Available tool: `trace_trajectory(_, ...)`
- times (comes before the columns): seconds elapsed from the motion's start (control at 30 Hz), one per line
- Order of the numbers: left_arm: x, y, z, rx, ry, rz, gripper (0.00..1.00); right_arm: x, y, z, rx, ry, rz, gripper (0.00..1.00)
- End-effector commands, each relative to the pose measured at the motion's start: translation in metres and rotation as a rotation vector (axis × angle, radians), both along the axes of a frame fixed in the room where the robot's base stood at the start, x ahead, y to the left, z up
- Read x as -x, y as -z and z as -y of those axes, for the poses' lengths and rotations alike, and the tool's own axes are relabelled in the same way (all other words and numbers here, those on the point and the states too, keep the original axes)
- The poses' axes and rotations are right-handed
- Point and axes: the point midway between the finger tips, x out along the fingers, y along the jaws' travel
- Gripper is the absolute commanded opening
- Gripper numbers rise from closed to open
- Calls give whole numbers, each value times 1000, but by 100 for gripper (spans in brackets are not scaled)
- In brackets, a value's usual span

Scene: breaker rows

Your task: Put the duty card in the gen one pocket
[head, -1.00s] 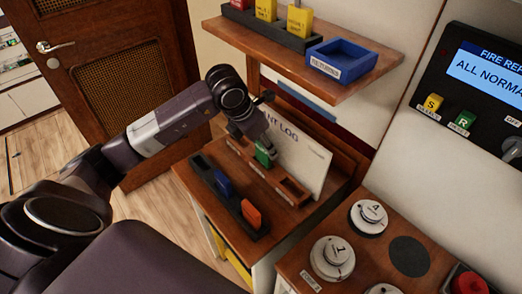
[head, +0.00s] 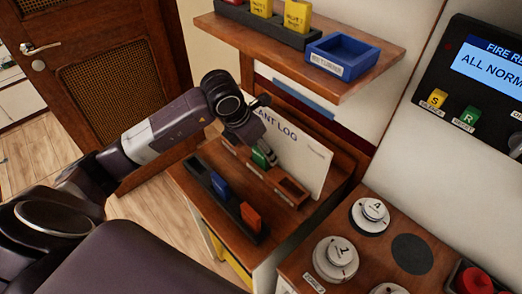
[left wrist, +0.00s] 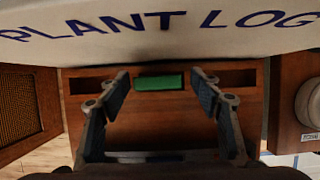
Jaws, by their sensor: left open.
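A green card (head: 260,158) stands in the middle pocket of a wooden rack (head: 272,180) in front of the white plant log board. In the left wrist view the green card (left wrist: 160,83) shows from above, with an empty dark pocket (left wrist: 92,85) to its left and another empty pocket (left wrist: 234,78) to its right. My left gripper (left wrist: 160,78) is open, with a finger on either side of the green card and gaps between. It hides part of the rack in the head view (head: 262,148). The pocket labels are too small to read. My right gripper is out of view.
A black holder (head: 241,211) with a blue card (head: 221,186) and an orange card (head: 251,219) lies in front of the rack. The plant log board (head: 300,150) rises close behind. A shelf with a blue tray (head: 342,55) overhangs at the back. Round dials (head: 335,258) stand at right.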

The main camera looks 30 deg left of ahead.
Motion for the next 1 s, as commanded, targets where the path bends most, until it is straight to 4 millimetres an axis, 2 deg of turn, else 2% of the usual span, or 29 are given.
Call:
trace_trajectory(0.3, 22, -60, -9, -3, 1, 6, 59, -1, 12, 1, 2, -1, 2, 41)
trace_trajectory(0.5, 35, -90, -12, -2, 2, 4, 59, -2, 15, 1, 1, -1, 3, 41)
trace_trajectory(0.7, 40, -102, -14, -2, 1, 1, 59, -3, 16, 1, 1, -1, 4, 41)
trace_trajectory(1.0, 40, -102, -14, -1, 2, 0, 59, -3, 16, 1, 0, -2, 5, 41)
